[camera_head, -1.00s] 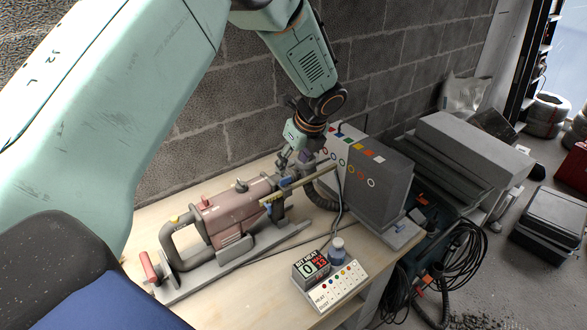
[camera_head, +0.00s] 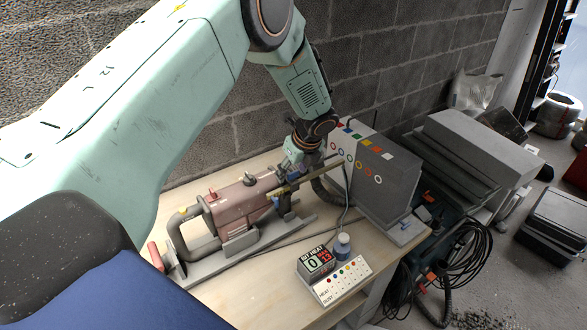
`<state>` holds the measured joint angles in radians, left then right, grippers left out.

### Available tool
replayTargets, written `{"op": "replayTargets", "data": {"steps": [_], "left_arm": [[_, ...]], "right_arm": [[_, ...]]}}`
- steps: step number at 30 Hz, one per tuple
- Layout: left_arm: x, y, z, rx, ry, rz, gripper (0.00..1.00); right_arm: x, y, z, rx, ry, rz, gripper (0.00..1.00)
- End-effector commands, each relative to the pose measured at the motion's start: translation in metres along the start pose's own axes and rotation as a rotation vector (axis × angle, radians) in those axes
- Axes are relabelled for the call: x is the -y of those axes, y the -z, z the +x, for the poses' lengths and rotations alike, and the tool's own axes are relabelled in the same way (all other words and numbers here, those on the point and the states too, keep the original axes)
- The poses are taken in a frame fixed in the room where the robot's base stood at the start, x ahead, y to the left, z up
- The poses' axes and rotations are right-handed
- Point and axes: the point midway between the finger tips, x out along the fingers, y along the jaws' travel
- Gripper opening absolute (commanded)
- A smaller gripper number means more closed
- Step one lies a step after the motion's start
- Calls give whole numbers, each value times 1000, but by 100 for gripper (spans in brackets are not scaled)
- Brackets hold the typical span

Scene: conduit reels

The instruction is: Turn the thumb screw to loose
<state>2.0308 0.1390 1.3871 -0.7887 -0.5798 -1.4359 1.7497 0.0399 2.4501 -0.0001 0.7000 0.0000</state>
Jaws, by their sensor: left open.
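A reddish power tool (camera_head: 238,205) with a grey loop handle lies on a grey base on the wooden bench. A brassy bar (camera_head: 309,177) crosses its front end, with small blue parts (camera_head: 276,201) near it. I cannot make out for certain which small part is the thumb screw. My left gripper (camera_head: 291,166) is at the tool's front end, close above the bar, and points down. It is open; its fingertips are small and partly lost against the tool, so I cannot tell whether they touch it. My right gripper is not in view.
A grey box with coloured squares and rings (camera_head: 374,172) stands right of the gripper, with a dark hose beside it. A block wall is behind.

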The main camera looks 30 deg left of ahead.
Motion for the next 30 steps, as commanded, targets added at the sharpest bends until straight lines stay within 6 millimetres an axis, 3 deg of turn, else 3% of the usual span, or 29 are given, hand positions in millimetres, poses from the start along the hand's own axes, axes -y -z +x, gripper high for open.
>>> {"op": "replayTargets", "data": {"steps": [3, 22, 30], "left_arm": [[1, 0, 0, 0, 0, 1, 57], [1, 0, 0, 1, -1, 1, 3], [2, -1, -1, 1, -10, -25, 2]], "right_arm": [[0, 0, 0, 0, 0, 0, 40], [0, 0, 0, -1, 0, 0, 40], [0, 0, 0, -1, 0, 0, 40]]}}
